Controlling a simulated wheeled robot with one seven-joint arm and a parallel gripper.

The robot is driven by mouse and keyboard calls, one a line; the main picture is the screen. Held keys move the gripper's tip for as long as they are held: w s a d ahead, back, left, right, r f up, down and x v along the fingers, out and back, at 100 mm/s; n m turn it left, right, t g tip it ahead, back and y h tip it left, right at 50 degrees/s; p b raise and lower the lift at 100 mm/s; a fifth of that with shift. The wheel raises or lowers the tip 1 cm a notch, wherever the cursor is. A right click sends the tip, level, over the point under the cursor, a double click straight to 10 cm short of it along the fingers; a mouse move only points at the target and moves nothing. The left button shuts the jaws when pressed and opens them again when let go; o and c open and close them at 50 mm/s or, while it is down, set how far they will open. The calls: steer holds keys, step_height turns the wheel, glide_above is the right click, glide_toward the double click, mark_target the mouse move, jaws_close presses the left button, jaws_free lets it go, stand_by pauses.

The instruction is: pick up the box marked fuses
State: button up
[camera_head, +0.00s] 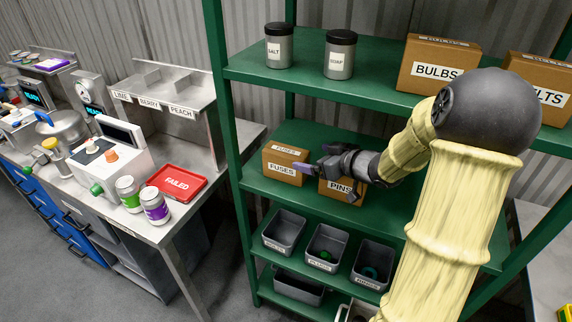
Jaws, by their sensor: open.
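The box marked FUSES (283,165) is a brown cardboard box with white labels on its top and front. It stands upright on the green middle shelf (270,192), near the left post. My gripper (313,166) is just to the right of the box, with its fingers pointing left towards it. The gripper is open and holds nothing that I can see. Whether a finger touches the box cannot be told. A similar box marked PINS (338,190) stands close by on the right, partly hidden behind my gripper and wrist.
The top shelf holds SALT (279,48) and SOAP (340,57) jars and boxes marked BULBS (436,68) and, partly hidden, "LTS" (545,82). Grey bins (326,245) sit on the shelf below. The green left post (224,90) stands beside a bench with cans and a red FAILED tray (177,183).

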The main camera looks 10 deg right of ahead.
mark_target(289, 152)
steer(key=shift+x, duration=2.35)
steer(key=x, duration=0.5)
steer(key=shift+w+a, duration=0.1)
steer(key=c, duration=1.6)
